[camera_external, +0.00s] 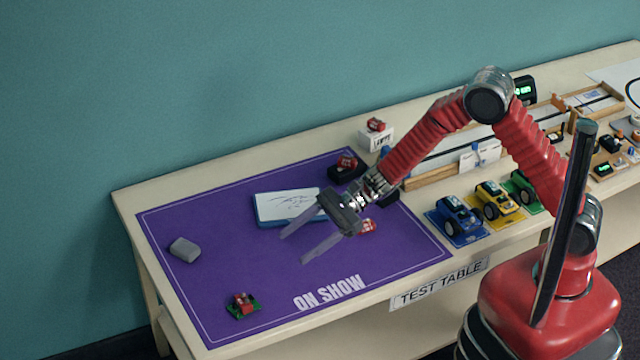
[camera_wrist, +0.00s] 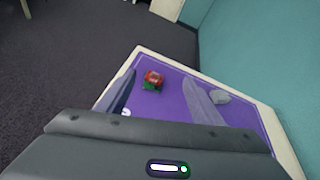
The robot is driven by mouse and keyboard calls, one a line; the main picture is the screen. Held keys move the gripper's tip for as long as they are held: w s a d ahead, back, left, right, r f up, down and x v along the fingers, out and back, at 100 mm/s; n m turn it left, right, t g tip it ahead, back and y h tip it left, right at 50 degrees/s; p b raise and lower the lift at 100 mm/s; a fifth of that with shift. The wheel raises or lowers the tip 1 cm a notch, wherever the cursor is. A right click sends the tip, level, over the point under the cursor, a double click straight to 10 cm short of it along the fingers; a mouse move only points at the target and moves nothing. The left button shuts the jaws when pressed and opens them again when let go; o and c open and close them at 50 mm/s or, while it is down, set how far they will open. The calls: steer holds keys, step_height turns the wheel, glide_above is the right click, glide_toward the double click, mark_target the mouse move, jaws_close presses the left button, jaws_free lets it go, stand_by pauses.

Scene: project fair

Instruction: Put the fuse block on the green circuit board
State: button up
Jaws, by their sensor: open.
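The green circuit board (camera_external: 254,309) lies near the front left corner of the purple mat. A red fuse block (camera_external: 241,300) sits on top of it and covers most of it. In the wrist view the red block (camera_wrist: 153,76) shows on the green board (camera_wrist: 150,88), between and beyond my fingers. My gripper (camera_external: 294,250) is open and empty, in the air over the mat, up and right of the board and apart from it. Its fingers (camera_wrist: 161,77) also show spread in the wrist view.
A grey block (camera_external: 185,250) lies on the mat's left. A blue-edged white pad (camera_external: 287,208) lies behind my gripper. Similar red pieces rest on a black block (camera_external: 345,173), on a white box (camera_external: 376,140) and beside my gripper (camera_external: 367,226). Toy cars (camera_external: 456,217) stand right.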

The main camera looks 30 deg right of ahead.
steer(key=s+d+r+n+h, duration=0.15)
steer(key=d+r+n, duration=0.35)
steer(key=d, duration=0.5)
steer(key=s+d+r+n+h, duration=0.1)
steer(key=d+r+n+h, duration=0.15)
steer(key=d+r, duration=0.6)
steer(key=s+d+r+n+t+h, duration=0.1)
steer(key=s+d+n+t+h, duration=0.1)
steer(key=d, duration=1)
steer(key=s+d+r+n+t+h, duration=0.2)
steer(key=s+d+h, duration=0.2)
steer(key=d, duration=0.8)
steer(key=s+d+r+n+t+h, duration=0.1)
steer(key=s+d+n+t+h, duration=0.1)
steer(key=d, duration=1.1)
steer(key=shift+s+r+n+t+h, duration=0.3)
steer(key=shift+s+r+n+h, duration=0.25)
steer(key=shift+h, duration=0.35)
